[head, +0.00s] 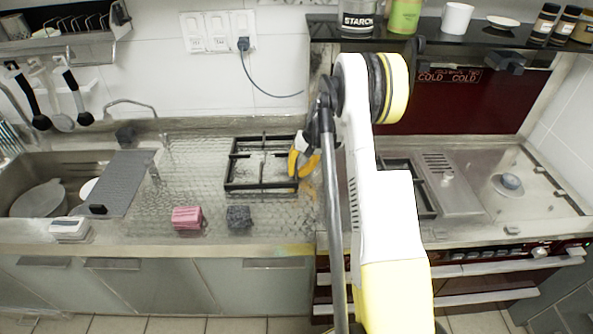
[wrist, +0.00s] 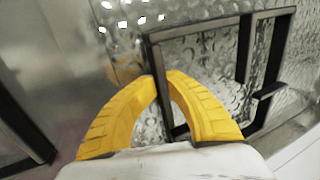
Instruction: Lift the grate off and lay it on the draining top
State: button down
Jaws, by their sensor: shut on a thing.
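The grate (head: 250,187), a dark rectangular frame with short inner bars, is over the right part of the textured metal draining top (head: 190,160). It looks roughly flat; I cannot tell whether it touches the surface or is just above it. My gripper (head: 296,165), with yellow fingers, is shut on the grate's right side. In the wrist view my gripper (wrist: 162,78) closes on a bar near one corner of the grate (wrist: 215,26), with the draining top's patterned metal showing through. My arm hides part of the hob.
Another dark grate (head: 426,195) sits on the hob (head: 480,210), partly behind my arm. A pink sponge (head: 187,217) and a dark scourer (head: 239,217) lie near the front edge. A grey mat (head: 122,180) lies by the sink at left. A shelf (head: 440,40) with containers is above the hob.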

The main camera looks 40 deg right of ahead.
jog(key=shift+f+b, duration=0.3)
jog(key=shift+f, duration=0.05)
dwell(0.3)
jog(key=c, duration=1.4)
grip_release()
jog(key=shift+r, duration=0.15)
